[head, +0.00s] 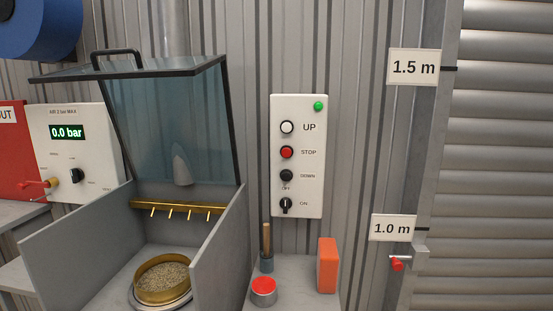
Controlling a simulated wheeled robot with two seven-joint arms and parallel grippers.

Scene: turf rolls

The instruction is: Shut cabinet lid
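The grey cabinet (222,245) stands at the lower left of the head view, with its top open. Its lid (170,120) is a clear, bluish panel with a dark frame, raised and hinged at the back. A dark handle (117,54) sits on the lid's upper, forward-reaching part. Inside the cabinet is a brass sieve (162,279) holding grainy material, on a round metal base. A brass bar (178,207) with several small nozzles runs along the back wall inside. Neither of my grippers shows in this view.
A control panel (298,155) with UP, STOP and DOWN buttons hangs right of the cabinet. A red-topped tin (263,290), a wooden-handled tool in a cup (266,250) and an orange block (327,265) stand beside the cabinet. A pressure panel (75,150) reads 0.0 bar at left.

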